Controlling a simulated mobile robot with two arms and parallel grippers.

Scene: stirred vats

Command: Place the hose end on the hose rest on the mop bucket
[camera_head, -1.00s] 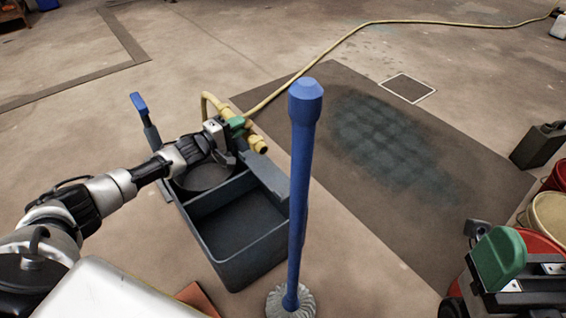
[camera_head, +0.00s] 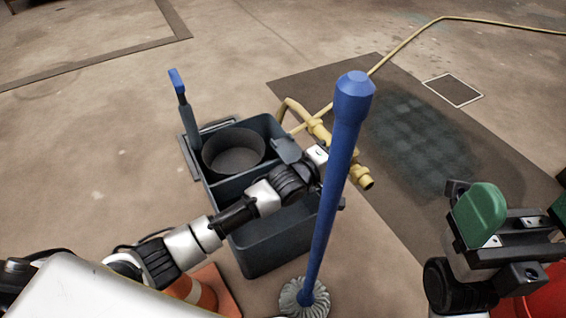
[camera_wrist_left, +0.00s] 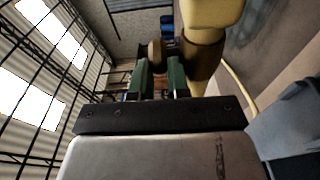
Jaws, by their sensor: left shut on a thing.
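The dark grey mop bucket (camera_head: 270,251) stands on the floor in the middle of the head view. My left gripper (camera_head: 322,158) is at its right side, partly behind the mop handle, and shut on the yellow hose end (camera_head: 352,166). The hose end is tilted, its nozzle pointing down to the right, outside the bucket's right rim. A grey sloped piece (camera_head: 287,150) on the rim beside the gripper may be the hose rest. The left wrist view shows the green fingers (camera_wrist_left: 160,82) close to yellow hose parts (camera_wrist_left: 208,14). My right gripper (camera_head: 520,212) appears open and empty at lower right.
A blue mop handle (camera_head: 333,170) stands upright in front of the bucket's right side, its head (camera_head: 304,298) on the floor. An orange cone (camera_head: 205,290) stands at the front left. A dark mat (camera_head: 400,195) lies to the right. Floor left of the bucket is clear.

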